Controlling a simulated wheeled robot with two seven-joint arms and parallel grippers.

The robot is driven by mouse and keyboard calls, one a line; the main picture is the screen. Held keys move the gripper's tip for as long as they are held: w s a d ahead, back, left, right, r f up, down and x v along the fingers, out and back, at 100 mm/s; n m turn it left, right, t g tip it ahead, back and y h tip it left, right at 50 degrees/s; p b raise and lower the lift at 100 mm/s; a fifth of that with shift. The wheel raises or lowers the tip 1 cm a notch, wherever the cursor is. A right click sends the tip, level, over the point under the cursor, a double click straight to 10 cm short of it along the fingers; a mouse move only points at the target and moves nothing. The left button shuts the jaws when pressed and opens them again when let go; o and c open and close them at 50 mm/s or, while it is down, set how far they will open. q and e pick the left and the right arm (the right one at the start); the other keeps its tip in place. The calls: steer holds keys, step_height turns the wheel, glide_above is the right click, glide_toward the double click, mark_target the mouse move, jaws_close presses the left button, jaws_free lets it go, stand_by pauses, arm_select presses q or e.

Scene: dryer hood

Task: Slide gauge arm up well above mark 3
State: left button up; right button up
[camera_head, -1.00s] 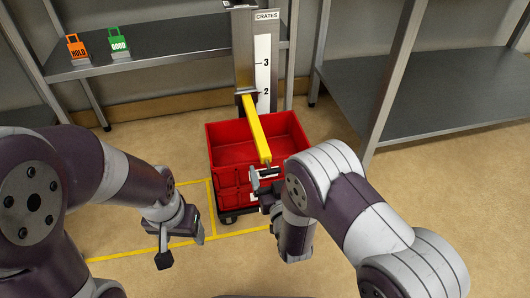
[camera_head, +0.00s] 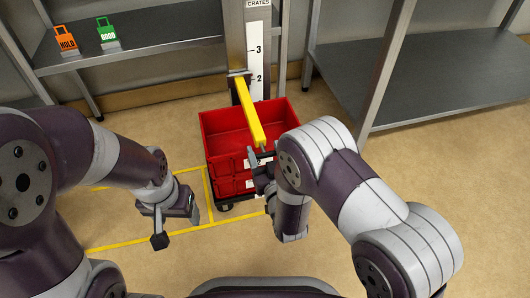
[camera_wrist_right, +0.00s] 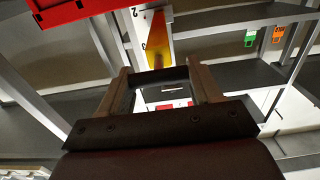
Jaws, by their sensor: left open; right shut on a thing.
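The yellow gauge arm (camera_head: 250,112) juts from a grey post towards me, over red crates. Its collar on the post is about level with mark 2 (camera_head: 260,79), below mark 3 (camera_head: 258,50). My right gripper (camera_head: 262,158) is at the near end of the gauge arm and shut on it; the exact grip is partly hidden by my wrist. The right wrist view shows the fingers (camera_wrist_right: 160,85) with the yellow arm (camera_wrist_right: 158,40) beyond them. My left gripper (camera_head: 178,226) is open and empty, low over the floor left of the crates.
Stacked red crates (camera_head: 222,118) stand on a dark wheeled base under the gauge arm. Grey shelves (camera_head: 150,45) stand behind left and at right (camera_head: 425,85). Orange HOLD (camera_head: 66,40) and green GOOD (camera_head: 107,33) tags sit on the left shelf. Yellow lines mark the floor.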

arm_select(q)
step_height(320, 180, up, 15)
steer(key=p, duration=1.3)
steer(key=shift+r+p, duration=0.15)
steer(key=shift+p, duration=0.2)
arm_select(e)
step_height(320, 180, up, 17)
steer(key=shift+r, duration=0.2)
steer(key=o, duration=1.4)
steer(key=shift+f, duration=0.1)
arm_select(q)
steer(key=shift+s, duration=0.15)
arm_select(e)
steer(key=shift+o, duration=0.2)
steer(key=shift+f, duration=0.1)
